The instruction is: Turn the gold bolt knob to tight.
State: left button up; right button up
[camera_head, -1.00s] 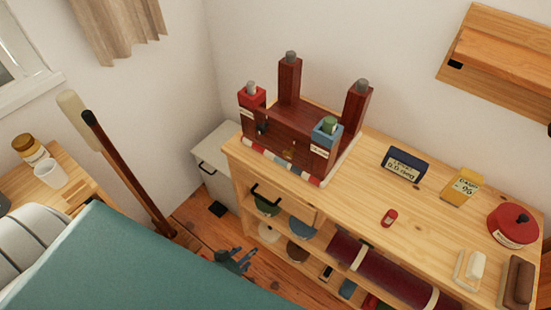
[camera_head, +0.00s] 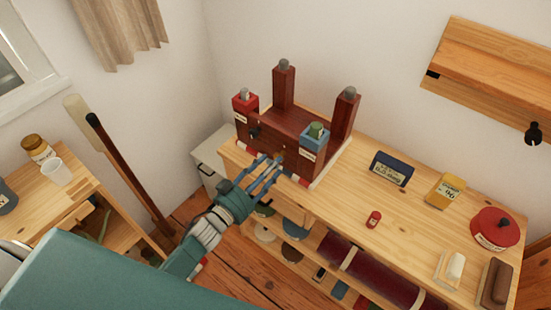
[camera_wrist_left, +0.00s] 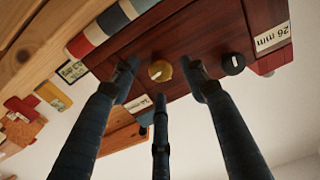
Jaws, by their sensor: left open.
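The gold bolt knob (camera_wrist_left: 160,71) sits on the face of the dark red wooden block (camera_wrist_left: 205,30); a pale line marks the knob. My left gripper (camera_wrist_left: 160,80) is open, its blue fingers spread around the knob's sides without visible contact. In the head view my left gripper (camera_head: 265,170) reaches the front of the block assembly (camera_head: 284,128) from below left. A black knob (camera_wrist_left: 232,64) sits on the same face, beside a "26 mm" label. My right gripper is out of view.
The block stands on a wooden shelf unit (camera_head: 345,205). A red corner post (camera_head: 245,106) and a blue one with a green top (camera_head: 315,138) flank its face. A blue box (camera_head: 391,168), yellow box (camera_head: 445,190) and red pot (camera_head: 495,228) stand to the right.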

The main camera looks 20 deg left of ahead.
pick_arm(q)
jog(key=shift+x, duration=1.55)
jog(key=shift+c, duration=0.3)
